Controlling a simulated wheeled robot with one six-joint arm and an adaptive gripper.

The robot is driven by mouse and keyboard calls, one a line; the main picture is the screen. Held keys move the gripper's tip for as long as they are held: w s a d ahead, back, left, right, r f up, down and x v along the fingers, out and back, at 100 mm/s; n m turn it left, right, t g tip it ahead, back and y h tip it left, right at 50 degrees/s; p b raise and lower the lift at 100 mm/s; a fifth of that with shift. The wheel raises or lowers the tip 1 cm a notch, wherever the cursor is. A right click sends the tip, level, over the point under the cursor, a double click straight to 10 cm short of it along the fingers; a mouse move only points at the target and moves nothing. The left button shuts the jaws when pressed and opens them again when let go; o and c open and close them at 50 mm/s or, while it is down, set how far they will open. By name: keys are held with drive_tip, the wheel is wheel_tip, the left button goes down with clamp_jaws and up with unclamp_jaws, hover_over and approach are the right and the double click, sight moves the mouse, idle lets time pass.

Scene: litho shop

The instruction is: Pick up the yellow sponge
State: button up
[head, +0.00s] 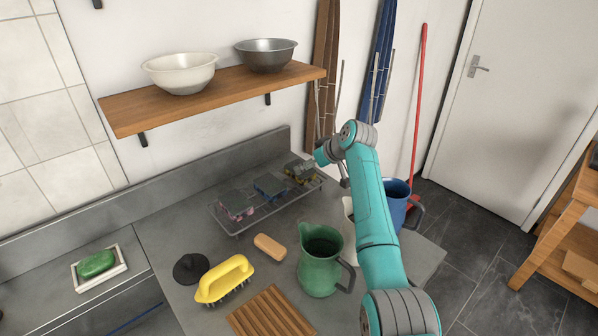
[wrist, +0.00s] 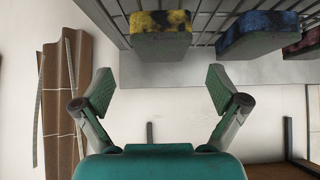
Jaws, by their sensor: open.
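The yellow sponge (wrist: 160,34), blotched with dark patches and with a grey-green face, lies on the wire rack (wrist: 205,48) at the top of the wrist view. In the head view the yellow sponge (head: 303,179) is at the rack's right end, partly hidden by my gripper (head: 300,168). In the wrist view my gripper (wrist: 160,90) is open and empty, its two fingers spread wide. The sponge appears beyond the fingertips, roughly centred between them. I cannot tell whether they touch it.
A blue sponge (head: 270,186) and a pink sponge (head: 236,205) share the rack (head: 240,231). A green jug (head: 318,270), a blue jug (head: 396,198), a wooden block (head: 269,247) and a yellow brush (head: 224,278) stand nearby. A shelf (head: 215,96) with two bowls hangs above.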

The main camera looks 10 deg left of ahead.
drive_tip(key=shift+a+x, duration=0.2)
drive_tip(key=shift+x, duration=3.05)
drive_tip(key=c, duration=0.8)
